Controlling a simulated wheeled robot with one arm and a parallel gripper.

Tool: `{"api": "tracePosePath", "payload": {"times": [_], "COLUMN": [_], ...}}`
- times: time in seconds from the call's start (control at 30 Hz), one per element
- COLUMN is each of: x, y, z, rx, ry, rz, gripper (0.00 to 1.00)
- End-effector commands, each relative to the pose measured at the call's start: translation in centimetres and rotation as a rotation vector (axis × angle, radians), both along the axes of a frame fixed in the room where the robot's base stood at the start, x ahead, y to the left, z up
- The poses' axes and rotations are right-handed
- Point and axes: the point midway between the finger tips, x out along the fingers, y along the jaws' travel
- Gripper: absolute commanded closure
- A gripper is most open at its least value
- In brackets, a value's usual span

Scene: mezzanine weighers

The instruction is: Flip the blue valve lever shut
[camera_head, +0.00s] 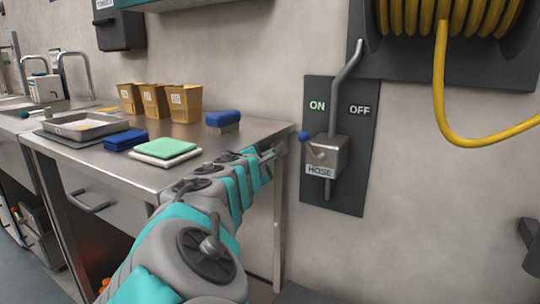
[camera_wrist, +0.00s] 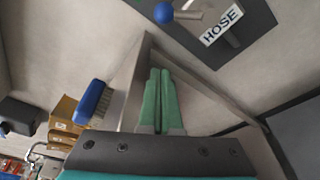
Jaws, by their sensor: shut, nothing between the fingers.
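The blue knob (camera_head: 304,136) of the valve lever sticks out to the left of the grey valve body (camera_head: 328,155), on the ON side of a dark wall plate. The plate reads ON at left and OFF at right, and the valve is labelled HOSE. The knob also shows at the top of the wrist view (camera_wrist: 163,12). My gripper (camera_head: 280,148) is just left of the knob and a little lower, apart from it. In the wrist view its green fingers (camera_wrist: 160,72) are together and empty, with a gap between their tips and the knob.
A steel counter (camera_head: 262,128) stands left of the valve, its edge near my gripper. It holds a blue brush (camera_head: 222,118), yellow bins (camera_head: 185,104), cloths (camera_head: 165,149) and a tray (camera_head: 82,127). A yellow hose (camera_head: 441,90) hangs at right.

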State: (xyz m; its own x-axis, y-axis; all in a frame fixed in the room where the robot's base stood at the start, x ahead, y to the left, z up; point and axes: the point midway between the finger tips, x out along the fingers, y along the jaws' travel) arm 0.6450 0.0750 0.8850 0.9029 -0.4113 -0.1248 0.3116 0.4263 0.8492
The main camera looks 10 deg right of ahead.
Motion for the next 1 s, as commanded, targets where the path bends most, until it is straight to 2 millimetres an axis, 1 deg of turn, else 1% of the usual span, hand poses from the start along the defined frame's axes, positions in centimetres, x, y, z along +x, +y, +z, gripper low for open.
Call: {"api": "tracePosePath", "payload": {"times": [0.03,0.4,0.47,0.6,0.8,1.0], "x": [0.8,6.4,6.1,5.9,5.8,5.8], "y": [-0.5,-2.9,-3.9,-5.4,-6.2,-6.2], "z": [-0.1,-0.8,0.0,0.6,1.0,1.1], "rx": [0.001,0.002,0.001,0.001,0.002,0.002], "ry": [0.000,0.000,-0.004,-0.001,-0.001,-0.002], "rz": [-0.003,0.001,-0.001,-0.001,0.002,0.002], "gripper": [1.00,1.00,1.00,1.00,1.00,1.00]}}
